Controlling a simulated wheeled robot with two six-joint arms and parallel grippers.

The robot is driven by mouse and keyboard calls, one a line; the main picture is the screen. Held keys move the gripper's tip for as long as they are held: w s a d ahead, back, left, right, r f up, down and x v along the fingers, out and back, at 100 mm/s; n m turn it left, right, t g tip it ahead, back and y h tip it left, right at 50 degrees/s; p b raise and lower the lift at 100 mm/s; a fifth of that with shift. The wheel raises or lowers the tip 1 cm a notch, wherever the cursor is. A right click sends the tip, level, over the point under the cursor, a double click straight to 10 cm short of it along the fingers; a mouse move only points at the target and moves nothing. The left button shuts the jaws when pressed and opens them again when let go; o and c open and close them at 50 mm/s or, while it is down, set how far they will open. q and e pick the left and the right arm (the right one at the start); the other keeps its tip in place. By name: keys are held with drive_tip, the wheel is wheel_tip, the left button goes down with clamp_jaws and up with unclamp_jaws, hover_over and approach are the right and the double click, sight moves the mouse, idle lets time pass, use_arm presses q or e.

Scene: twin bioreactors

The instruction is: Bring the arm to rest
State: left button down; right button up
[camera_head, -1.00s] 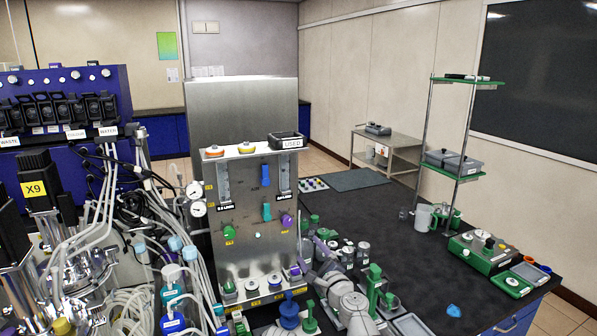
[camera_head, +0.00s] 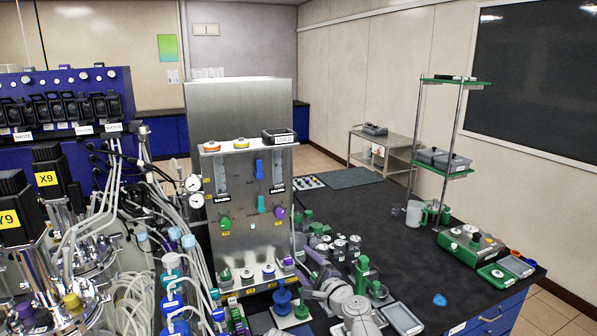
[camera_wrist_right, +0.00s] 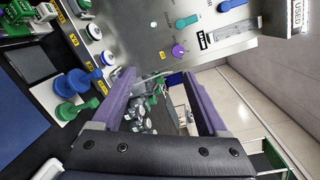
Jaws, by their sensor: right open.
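My right arm (camera_head: 345,298) rises at the bottom centre of the head view, just right of the steel control panel (camera_head: 236,250). My right gripper (camera_head: 316,262) has purple fingers and is partly lost among small items behind it. In the right wrist view the gripper (camera_wrist_right: 163,82) has its two purple fingers wide apart with nothing held between them. The steel panel (camera_wrist_right: 135,40) with coloured knobs lies beyond and beside the fingers there. I cannot tell the exact gap between them. My left gripper is not in view.
Blue (camera_head: 283,300) and green plungers stand by the panel's foot. Metal-topped jars (camera_head: 340,248) stand close behind the gripper. Tubing and vessels (camera_head: 90,260) crowd the left. A green shelf rack (camera_head: 445,174) stands at right. The dark bench top (camera_head: 400,240) is largely clear there.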

drive_tip(key=s+d+f+n+g+h, duration=0.2)
drive_tip(key=s+d+f+n+g, duration=0.1)
drive_tip(key=s+f+n+g, duration=0.8)
drive_tip(key=s+d+f+n+g+h, duration=0.3)
drive_tip(key=s+d+f+n+h, duration=0.5)
drive_tip(key=s+d, duration=0.4)
drive_tip(key=s+a+f+n+g, duration=0.1)
drive_tip(key=s+a, duration=0.4)
drive_tip(key=a, duration=0.5)
drive_tip(key=shift+a+n, duration=0.4)
drive_tip(key=shift+n, duration=0.3)
drive_tip(key=shift+f, duration=0.1)
